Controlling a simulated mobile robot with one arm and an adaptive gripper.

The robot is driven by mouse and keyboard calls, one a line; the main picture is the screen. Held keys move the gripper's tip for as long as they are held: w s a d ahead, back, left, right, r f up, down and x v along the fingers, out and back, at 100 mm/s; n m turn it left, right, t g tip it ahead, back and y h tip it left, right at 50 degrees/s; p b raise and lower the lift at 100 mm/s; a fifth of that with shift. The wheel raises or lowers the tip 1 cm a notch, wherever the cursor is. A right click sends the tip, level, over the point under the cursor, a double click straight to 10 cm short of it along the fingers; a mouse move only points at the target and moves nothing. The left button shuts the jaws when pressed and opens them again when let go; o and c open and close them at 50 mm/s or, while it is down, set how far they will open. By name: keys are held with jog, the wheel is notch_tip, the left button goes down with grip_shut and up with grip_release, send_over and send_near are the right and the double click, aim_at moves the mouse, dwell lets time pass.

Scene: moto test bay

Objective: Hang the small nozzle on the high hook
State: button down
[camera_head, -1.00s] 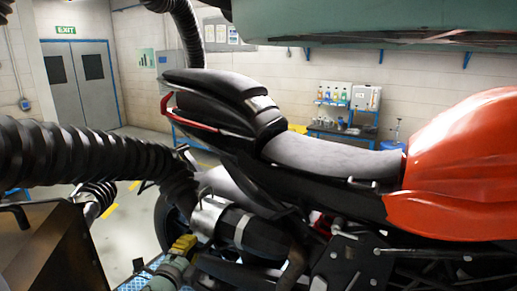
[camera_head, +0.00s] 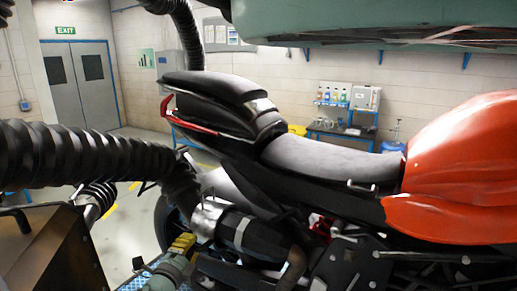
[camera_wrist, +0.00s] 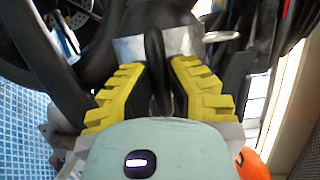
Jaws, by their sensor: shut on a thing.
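A nozzle (camera_head: 207,217), a silvery metal end piece on a thick black corrugated hose (camera_head: 85,155), sits at the dark muffler (camera_head: 262,238) under the motorcycle's tail. I cannot tell whether it is around the muffler or only beside it. My gripper (camera_head: 183,243), with yellow fingers, is just below the nozzle. In the wrist view my gripper (camera_wrist: 157,75) has its fingers on both sides of a narrow black part, which seems to belong to the nozzle; a silvery surface (camera_wrist: 128,50) shows behind. I cannot make out the high hook.
The motorcycle, with its grey seat (camera_head: 330,160) and orange tank (camera_head: 455,170), fills the middle and right. A dark box (camera_head: 50,255) with a bent black handle stands at the lower left. Another corrugated hose (camera_head: 187,40) hangs at the top. Open floor lies toward the doors (camera_head: 85,85).

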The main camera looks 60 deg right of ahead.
jog(key=shift+w+d+r, duration=0.1)
jog(key=shift+w+a+b, duration=0.25)
jog(key=shift+w+b, duration=0.05)
jog(key=shift+w, duration=1)
jog(key=shift+w, duration=0.3)
jog(key=shift+w, duration=0.4)
jog(key=shift+w+a+b, duration=0.1)
jog(key=shift+w+b, duration=0.35)
jog(key=shift+w, duration=0.2)
jog(key=shift+w, duration=0.45)
jog(key=shift+w+b, duration=0.35)
jog(key=shift+w, duration=0.05)
jog(key=shift+w+b, duration=0.3)
jog(key=shift+w, duration=0.3)
jog(key=shift+w+a+b, duration=0.1)
jog(key=shift+w+b, duration=0.7)
jog(key=shift+w, duration=0.6)
